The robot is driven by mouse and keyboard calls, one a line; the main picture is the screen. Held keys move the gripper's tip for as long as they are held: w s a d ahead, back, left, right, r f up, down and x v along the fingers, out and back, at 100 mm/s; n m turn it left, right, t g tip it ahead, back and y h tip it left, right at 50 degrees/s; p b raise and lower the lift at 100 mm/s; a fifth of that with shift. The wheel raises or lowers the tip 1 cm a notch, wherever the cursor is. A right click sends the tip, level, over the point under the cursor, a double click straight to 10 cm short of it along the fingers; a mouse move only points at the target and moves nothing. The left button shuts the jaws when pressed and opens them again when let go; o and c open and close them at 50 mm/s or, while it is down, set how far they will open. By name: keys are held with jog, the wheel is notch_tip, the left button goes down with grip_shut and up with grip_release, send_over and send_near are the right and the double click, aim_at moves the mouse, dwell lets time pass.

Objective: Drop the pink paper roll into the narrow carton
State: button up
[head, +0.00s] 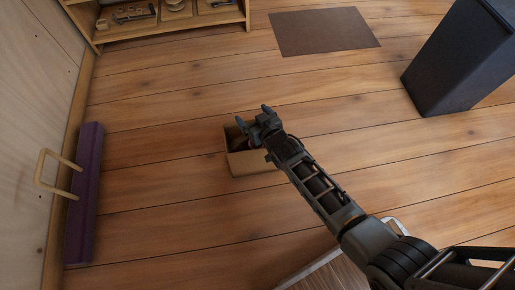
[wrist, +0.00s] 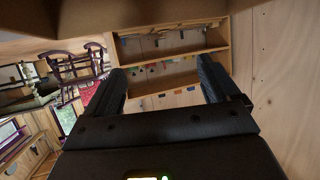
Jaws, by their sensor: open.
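The carton (head: 255,164) is a small open tan box on the plank floor, in the middle of the head view. My gripper (head: 253,114) is above its far side, and my forearm hides much of its opening. In the wrist view my gripper (wrist: 161,84) has its two dark fingers wide apart, with nothing between them. A small dark reddish patch shows inside the carton beside my gripper; I cannot tell whether it is the pink paper roll. The roll is not clearly seen elsewhere.
A dark bin (head: 455,62) stands at the upper right, near a brown mat (head: 323,31). A low shelf (head: 165,27) with small items is at the upper left. Floor around the carton is mostly clear.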

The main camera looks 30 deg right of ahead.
jog(key=p+v, duration=0.6)
jog(key=v, duration=0.1)
jog(key=shift+s+p, duration=0.35)
jog(key=shift+s, duration=0.05)
jog(key=shift+r, duration=0.15)
